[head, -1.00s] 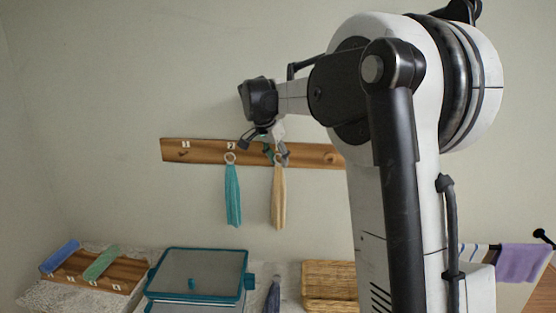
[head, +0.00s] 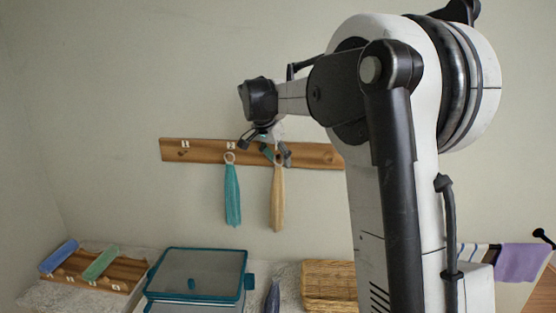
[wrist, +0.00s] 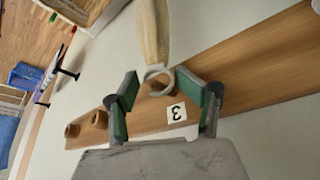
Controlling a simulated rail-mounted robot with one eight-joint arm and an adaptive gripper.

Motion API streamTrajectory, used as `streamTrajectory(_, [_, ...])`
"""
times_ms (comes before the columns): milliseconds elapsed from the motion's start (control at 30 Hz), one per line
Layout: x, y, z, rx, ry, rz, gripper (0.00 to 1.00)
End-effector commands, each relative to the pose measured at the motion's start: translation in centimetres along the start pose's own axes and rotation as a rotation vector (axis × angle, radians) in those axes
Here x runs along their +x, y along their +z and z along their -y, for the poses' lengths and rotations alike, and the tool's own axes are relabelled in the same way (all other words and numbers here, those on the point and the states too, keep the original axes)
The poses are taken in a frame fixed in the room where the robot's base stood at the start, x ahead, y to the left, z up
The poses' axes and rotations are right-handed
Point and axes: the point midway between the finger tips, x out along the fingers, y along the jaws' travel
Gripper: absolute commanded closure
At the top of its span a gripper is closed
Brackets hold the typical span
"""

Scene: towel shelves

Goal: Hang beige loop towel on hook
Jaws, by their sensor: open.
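The beige loop towel (head: 278,198) hangs straight down at the wooden hook board (head: 205,152). In the wrist view, the towel (wrist: 152,35) ends in a pale loop (wrist: 159,75) that lies in front of the board (wrist: 245,70), close to the label 3. The loop appears to be around a wooden peg, though the contact is partly hidden. My gripper (head: 265,146) is at the board, at the towel's top. In the wrist view, my gripper (wrist: 166,100) is open, with a green-padded finger on each side of the loop and a gap to it.
A teal towel (head: 232,195) hangs at label 2, left of the beige one. The peg at label 1 (head: 184,152) is bare. Below stand a teal-edged box (head: 200,272), a wicker basket (head: 328,280) and a rack with rolled towels (head: 92,270). A purple towel (head: 523,262) hangs at right.

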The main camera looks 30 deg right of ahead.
Motion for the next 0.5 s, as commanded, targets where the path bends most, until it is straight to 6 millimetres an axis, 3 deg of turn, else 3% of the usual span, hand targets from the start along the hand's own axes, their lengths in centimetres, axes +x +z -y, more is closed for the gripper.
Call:
streamTrajectory(267, [-0.6, -0.1, 0.1, 0.0, -0.002, -0.002, 0.51])
streamTrajectory(500, [-4.4, 0.0, 0.0, -0.001, -0.001, -0.001, 0.51])
